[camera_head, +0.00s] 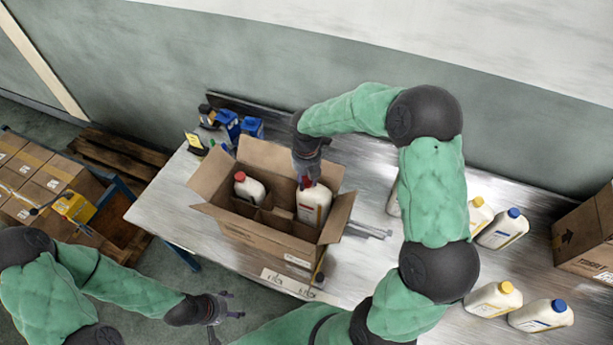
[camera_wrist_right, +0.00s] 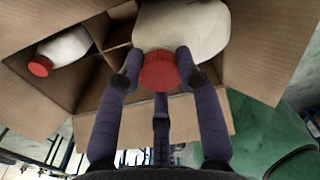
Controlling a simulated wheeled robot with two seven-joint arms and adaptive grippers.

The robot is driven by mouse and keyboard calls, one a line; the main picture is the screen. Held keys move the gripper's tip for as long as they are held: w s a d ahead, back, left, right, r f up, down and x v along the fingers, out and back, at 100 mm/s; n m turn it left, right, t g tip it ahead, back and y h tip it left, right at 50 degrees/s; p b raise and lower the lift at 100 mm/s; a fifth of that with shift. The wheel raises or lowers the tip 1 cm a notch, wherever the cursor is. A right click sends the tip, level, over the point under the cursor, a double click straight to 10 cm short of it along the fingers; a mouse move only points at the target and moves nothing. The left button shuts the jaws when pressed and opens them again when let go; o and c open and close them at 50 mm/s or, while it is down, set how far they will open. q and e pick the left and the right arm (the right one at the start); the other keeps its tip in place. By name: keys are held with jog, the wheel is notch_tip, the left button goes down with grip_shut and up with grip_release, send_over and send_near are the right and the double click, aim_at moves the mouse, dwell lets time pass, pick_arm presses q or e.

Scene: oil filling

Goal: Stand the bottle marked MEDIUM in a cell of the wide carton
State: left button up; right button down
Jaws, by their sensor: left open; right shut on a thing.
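The wide carton (camera_head: 262,236) stands open on the table with flaps spread and dividers inside. My right gripper (camera_head: 309,181) is shut on the red cap of a cream bottle (camera_head: 311,207) at the carton's right-hand side. That bottle is upright, its lower part hidden inside the carton; I cannot tell whether it touches the bottom. The right wrist view shows the fingers (camera_wrist_right: 160,68) around the red cap, with the bottle body (camera_wrist_right: 185,25) beyond. Its label is too small to read. Another red-capped bottle (camera_head: 249,188) stands in a left cell. My left gripper (camera_head: 226,308) is open and empty, low at the left.
Yellow-capped (camera_head: 493,299) and blue-capped (camera_head: 541,315) bottles stand in several places on the right of the table. A closed carton (camera_head: 588,238) is at the far right. Stacked boxes (camera_head: 45,180) are at the left.

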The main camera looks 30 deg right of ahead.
jog(key=shift+f+b, duration=2.8)
jog(key=shift+f, duration=2.25)
jog(key=shift+f+b, duration=0.3)
jog(key=shift+f, duration=0.25)
jog(key=c, duration=0.9)
grip_release()
jog(key=shift+o, duration=0.7)
jog(key=shift+s+f, duration=0.1)
notch_tip(320, 180, up, 12)
jog(key=shift+r, duration=0.1)
